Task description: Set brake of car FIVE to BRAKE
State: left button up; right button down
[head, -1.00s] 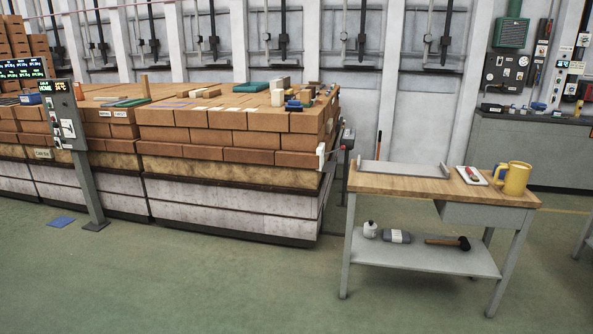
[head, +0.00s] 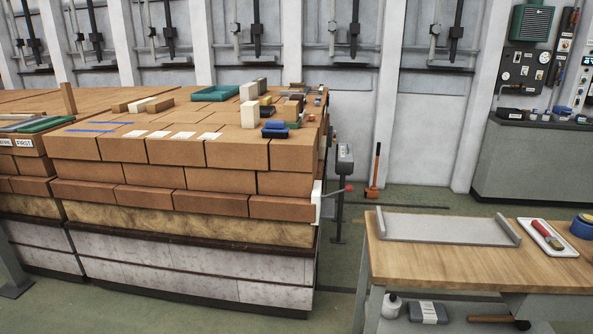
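A lever with a red knob (head: 349,188) sticks out to the right from a white plate (head: 316,203) at the right end of the brick-loaded car (head: 190,262). It looks like a brake lever, but I cannot read any BRAKE marking or its setting. I cannot read a car number on this car either. A grey box on a post (head: 344,158) stands just behind the lever, apart from the car. Neither of my grippers is in view.
A wooden-topped workbench (head: 395,258) with a grey tray (head: 445,229) stands at the right front. A narrow strip of green floor lies between car and bench. An orange-handled tool (head: 375,172) stands by the wall. A grey counter (head: 535,160) is at the back right.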

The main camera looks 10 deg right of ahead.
aim_at(350, 188)
jog(key=i+j, duration=0.15)
jog(key=i, duration=2.15)
jog(key=l+z, duration=0.05)
jog(key=l, duration=0.1)
